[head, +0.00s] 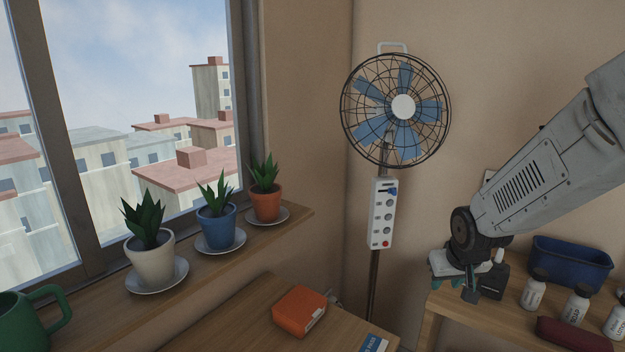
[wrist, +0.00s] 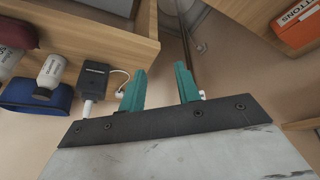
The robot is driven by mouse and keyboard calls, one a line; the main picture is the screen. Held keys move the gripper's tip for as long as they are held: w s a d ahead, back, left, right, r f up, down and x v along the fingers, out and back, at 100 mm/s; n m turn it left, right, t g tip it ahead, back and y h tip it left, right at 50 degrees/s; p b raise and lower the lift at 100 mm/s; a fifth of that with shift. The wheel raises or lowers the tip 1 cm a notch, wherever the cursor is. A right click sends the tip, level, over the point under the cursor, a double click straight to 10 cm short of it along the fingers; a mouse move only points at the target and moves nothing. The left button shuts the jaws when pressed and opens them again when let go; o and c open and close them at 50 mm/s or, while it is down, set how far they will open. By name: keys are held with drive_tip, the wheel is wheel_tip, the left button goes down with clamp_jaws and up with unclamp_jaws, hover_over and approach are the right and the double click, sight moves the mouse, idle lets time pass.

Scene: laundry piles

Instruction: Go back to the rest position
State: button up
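My gripper (head: 455,287) hangs at the end of my arm on the right of the head view, by the left end of the wooden shelf. In the wrist view its two teal fingers (wrist: 160,88) stand apart with nothing between them. A black charger box (wrist: 92,80) with a white cable lies left of the fingers in the wrist view. It also shows right behind the gripper in the head view (head: 493,281).
The wooden shelf (head: 432,322) holds a blue bin (head: 570,264), white bottles (head: 533,291) and a dark red roll (head: 572,335). A fan (head: 403,106) stands left of my arm. An orange box (head: 300,311) sits on a table. Potted plants (head: 216,222) line the windowsill.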

drive_tip(key=s+a+r+g, duration=0.1)
drive_tip(key=s+r, duration=0.3)
drive_tip(key=s, duration=0.6)
drive_tip(key=s+a+r+g, duration=0.1)
drive_tip(key=s+r, duration=0.4)
drive_tip(key=s, duration=0.5)
drive_tip(key=s+a+r+g, duration=0.1)
drive_tip(key=s+r, duration=0.3)
drive_tip(key=s, duration=0.6)
drive_tip(key=shift+a+r+g+y, duration=0.25)
drive_tip(key=shift+a+g+y, duration=0.05)
drive_tip(key=shift+y, duration=0.1)
